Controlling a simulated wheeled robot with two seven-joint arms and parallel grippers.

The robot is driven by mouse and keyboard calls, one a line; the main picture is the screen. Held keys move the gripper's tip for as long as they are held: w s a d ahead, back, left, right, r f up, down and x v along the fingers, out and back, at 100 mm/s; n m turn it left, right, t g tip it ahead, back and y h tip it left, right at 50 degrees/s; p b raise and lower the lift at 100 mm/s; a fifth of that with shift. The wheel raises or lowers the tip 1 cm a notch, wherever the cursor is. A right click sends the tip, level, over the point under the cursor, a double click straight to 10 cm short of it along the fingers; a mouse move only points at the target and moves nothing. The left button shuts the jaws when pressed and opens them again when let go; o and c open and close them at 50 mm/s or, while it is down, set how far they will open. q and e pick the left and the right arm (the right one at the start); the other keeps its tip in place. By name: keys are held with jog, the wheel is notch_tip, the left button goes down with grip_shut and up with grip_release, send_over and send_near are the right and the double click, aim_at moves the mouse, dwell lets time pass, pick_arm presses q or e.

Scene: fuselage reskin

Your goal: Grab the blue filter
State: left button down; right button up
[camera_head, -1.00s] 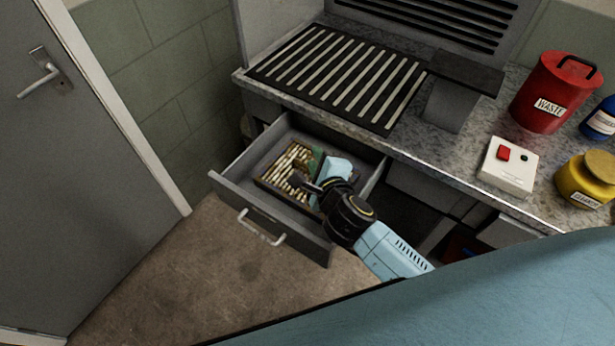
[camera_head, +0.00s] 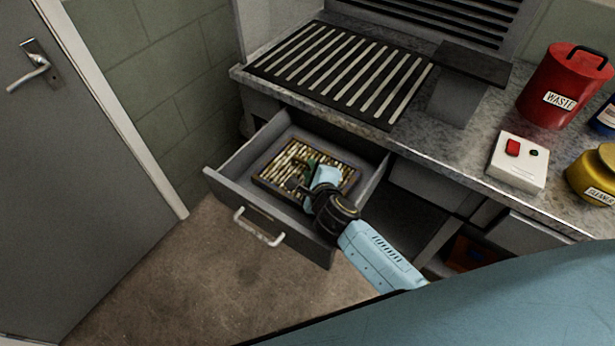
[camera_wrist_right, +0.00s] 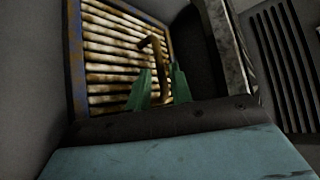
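The filter (camera_head: 282,166) lies in the open drawer. It is a ribbed panel with beige, rusty slats. In the right wrist view the filter (camera_wrist_right: 110,55) shows a worn blue frame edge on its left. A brown hooked bar (camera_wrist_right: 155,47), perhaps its handle, stands out in front of the slats. My right gripper (camera_head: 298,184) is over the filter, inside the drawer. In the wrist view its green fingers (camera_wrist_right: 161,80) stand apart, with the brown bar between them. Contact with the bar cannot be made out. My left gripper is not in view.
The drawer (camera_head: 228,188) is pulled out below the counter (camera_head: 405,140). A slatted grille (camera_head: 345,70), white switch box (camera_head: 518,162), red waste can (camera_head: 560,85) and yellow container (camera_head: 595,175) are on the counter. A grey door (camera_head: 60,180) is at left; the floor before the drawer is clear.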

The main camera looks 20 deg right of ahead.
jog(key=x, duration=0.2)
jog(key=shift+w+f, duration=0.15)
jog(key=shift+w, duration=0.15)
grip_shut()
dwell(1.2)
